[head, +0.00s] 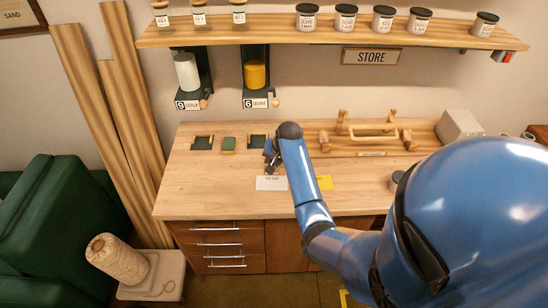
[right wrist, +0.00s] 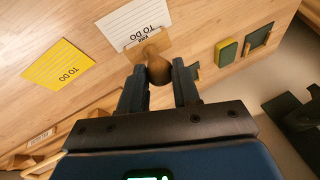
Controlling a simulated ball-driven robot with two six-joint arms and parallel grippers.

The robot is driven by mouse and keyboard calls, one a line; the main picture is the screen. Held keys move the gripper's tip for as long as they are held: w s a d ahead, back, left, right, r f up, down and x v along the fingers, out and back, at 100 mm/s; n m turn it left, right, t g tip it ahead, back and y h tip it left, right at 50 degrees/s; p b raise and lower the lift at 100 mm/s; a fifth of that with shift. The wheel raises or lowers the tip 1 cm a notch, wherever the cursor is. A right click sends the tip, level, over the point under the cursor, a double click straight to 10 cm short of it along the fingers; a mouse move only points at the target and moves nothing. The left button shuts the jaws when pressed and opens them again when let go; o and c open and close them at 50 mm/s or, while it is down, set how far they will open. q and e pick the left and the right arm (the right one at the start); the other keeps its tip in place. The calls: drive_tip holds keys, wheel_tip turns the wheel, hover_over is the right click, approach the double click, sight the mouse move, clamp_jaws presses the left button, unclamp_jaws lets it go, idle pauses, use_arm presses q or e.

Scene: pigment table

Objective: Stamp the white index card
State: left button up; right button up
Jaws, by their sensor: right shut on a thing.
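The white index card (head: 270,183), printed "TO DO", lies flat near the front of the wooden table; it also shows in the right wrist view (right wrist: 135,24). My right gripper (right wrist: 158,80) is shut on a brown wooden stamp (right wrist: 157,68) with a rounded handle and a flat, labelled base. The base overlaps the card's edge in the right wrist view; I cannot tell whether it touches. In the head view my right gripper (head: 272,160) is just behind the card, partly hidden by my arm. The stamp's underside is hidden. My left gripper is not in view.
A yellow card (head: 325,183) lies right of the white one. A green and yellow sponge (head: 228,145) and dark square pads (head: 202,142) sit at the back left. A wooden rack (head: 368,140) stands at the back. Bare tabletop (head: 205,190) is at the front left.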

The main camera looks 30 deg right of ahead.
drive_tip(key=shift+a+f, duration=0.1)
drive_tip(key=shift+f, duration=0.25)
drive_tip(key=shift+w+f, duration=0.1)
drive_tip(key=shift+w, duration=0.1)
drive_tip(key=shift+w+d+f, duration=0.5)
drive_tip(key=shift+d+f, duration=0.05)
drive_tip(key=shift+w+d+f, duration=0.1)
drive_tip(key=shift+f, duration=0.7)
drive_tip(key=shift+s+a+f+b, duration=0.2)
drive_tip(key=shift+f+b, duration=0.15)
drive_tip(key=shift+b, duration=0.25)
drive_tip(key=shift+s+a+f+b, duration=0.15)
drive_tip(key=shift+f+b, duration=0.2)
drive_tip(key=shift+b, duration=0.2)
drive_tip(key=shift+f+b, duration=0.65)
drive_tip(key=shift+f, duration=0.05)
drive_tip(key=shift+w+d+f+b, duration=0.2)
drive_tip(key=shift+f+b, duration=0.15)
drive_tip(key=shift+f, duration=0.2)
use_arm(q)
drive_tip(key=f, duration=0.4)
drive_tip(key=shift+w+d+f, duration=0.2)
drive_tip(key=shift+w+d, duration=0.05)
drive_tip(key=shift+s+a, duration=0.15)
use_arm(e)
drive_tip(key=shift+s+a+r, duration=0.15)
drive_tip(key=shift+r, duration=0.05)
drive_tip(key=shift+f, duration=0.1)
